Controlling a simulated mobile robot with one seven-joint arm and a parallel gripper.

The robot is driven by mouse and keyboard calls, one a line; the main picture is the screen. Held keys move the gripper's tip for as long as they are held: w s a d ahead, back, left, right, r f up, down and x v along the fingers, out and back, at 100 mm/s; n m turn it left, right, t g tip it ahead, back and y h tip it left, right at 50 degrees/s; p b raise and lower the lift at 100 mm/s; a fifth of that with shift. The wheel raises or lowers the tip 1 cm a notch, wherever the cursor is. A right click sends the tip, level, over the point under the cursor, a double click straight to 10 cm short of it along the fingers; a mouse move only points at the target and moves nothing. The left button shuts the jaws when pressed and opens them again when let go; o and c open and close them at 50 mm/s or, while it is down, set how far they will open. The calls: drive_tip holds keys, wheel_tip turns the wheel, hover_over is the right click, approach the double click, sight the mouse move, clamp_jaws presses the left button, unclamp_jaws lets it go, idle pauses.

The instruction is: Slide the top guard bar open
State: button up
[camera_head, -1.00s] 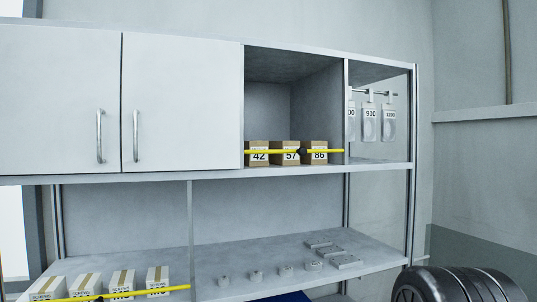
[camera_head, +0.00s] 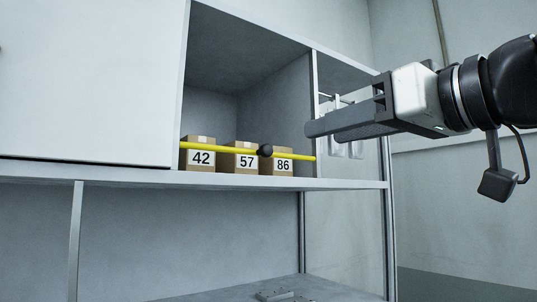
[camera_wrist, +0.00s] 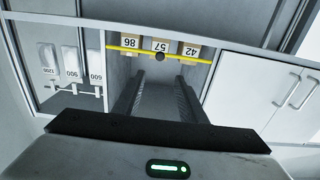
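The top guard bar (camera_head: 222,150) is a thin yellow rod across the front of the open upper compartment, with a round black knob (camera_head: 265,151) on it right of its middle. The bar also crosses the wrist view (camera_wrist: 180,57), where the picture is turned over and the knob (camera_wrist: 159,57) sits near the middle. My gripper (camera_head: 312,133) is right of the knob in the head view, in front of the shelf and apart from the bar. In the wrist view its two fingers (camera_wrist: 162,83) stand spread with nothing between them, pointing toward the bar.
Three cardboard boxes marked 42 (camera_head: 200,158), 57 (camera_head: 246,161) and 86 (camera_head: 282,166) stand behind the bar. A closed white cabinet door (camera_head: 85,80) is at left. Numbered hanging packs (camera_wrist: 72,62) are beside the compartment. The space before the shelf looks clear.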

sight(268, 149)
drive_tip(key=p+x, duration=0.1)
drive_tip(key=x, duration=1.5)
drive_tip(key=shift+p, duration=0.3)
clamp_jaws()
